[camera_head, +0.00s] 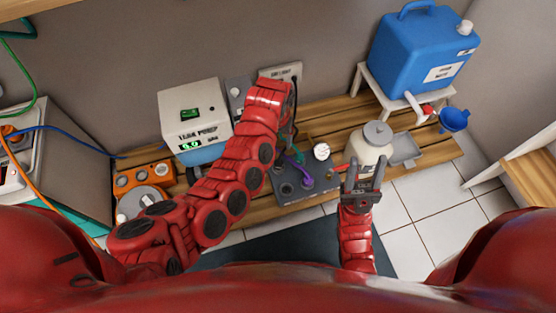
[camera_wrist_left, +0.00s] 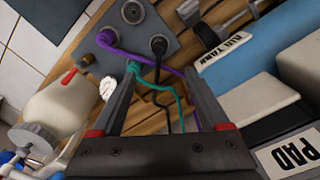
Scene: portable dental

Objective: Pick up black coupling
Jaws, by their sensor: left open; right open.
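A black coupling (camera_wrist_left: 159,46) sits on a dark grey panel (camera_wrist_left: 172,22) in the left wrist view, with a black cable running from it down between my fingers. A purple coupling (camera_wrist_left: 107,38) with a purple hose is beside it, and a green one (camera_wrist_left: 132,67) is near one fingertip. My left gripper (camera_wrist_left: 160,76) is open, its fingertips short of the black coupling and nothing clearly gripped. In the head view my left arm partly hides this gripper above the panel (camera_head: 318,191). My right gripper (camera_head: 364,172) is open in front of a cream jar (camera_head: 370,150).
The panel is on a slatted wooden bench (camera_head: 430,150). A pump box (camera_head: 194,112) and an orange unit (camera_head: 146,178) are at left. A blue jug (camera_head: 420,50) stands on a white stand at right. A grey tray (camera_head: 405,150) is beside the jar.

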